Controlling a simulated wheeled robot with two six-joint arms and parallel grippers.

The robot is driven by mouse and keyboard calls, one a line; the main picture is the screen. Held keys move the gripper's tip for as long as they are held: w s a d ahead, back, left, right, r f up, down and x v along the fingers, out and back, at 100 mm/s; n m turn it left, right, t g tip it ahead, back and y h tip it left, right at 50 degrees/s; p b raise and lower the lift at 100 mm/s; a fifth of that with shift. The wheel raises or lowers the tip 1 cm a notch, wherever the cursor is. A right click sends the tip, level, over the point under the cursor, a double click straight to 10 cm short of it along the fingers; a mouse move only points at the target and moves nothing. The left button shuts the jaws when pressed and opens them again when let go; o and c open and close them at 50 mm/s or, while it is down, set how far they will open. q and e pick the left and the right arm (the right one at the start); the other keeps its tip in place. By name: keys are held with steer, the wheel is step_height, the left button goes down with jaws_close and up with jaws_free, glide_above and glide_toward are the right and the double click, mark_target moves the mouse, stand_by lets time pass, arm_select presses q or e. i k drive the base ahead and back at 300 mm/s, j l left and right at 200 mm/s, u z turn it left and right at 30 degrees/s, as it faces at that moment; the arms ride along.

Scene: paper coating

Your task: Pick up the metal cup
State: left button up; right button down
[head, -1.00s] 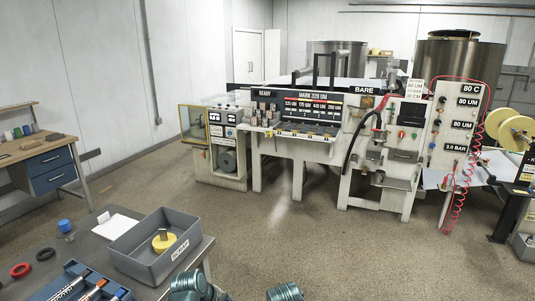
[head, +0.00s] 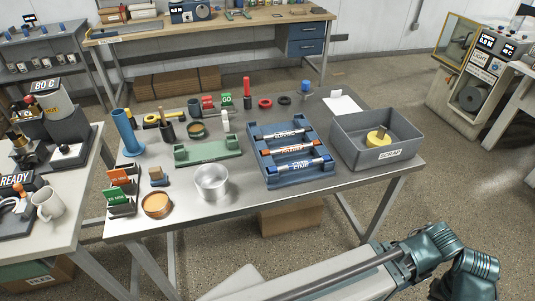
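The metal cup (head: 211,185) is a shiny silver, open-topped cup standing upright near the front edge of the grey metal table (head: 255,198). It looks empty, and nothing touches it. One of my arms, with teal joints, crosses the lower right of the head view, in front of the table and well away from the cup. Neither gripper shows in the view.
Bare tabletop lies between cup and rack.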

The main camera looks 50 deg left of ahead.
mark_target(212, 182)
steer(key=u, duration=2.3)
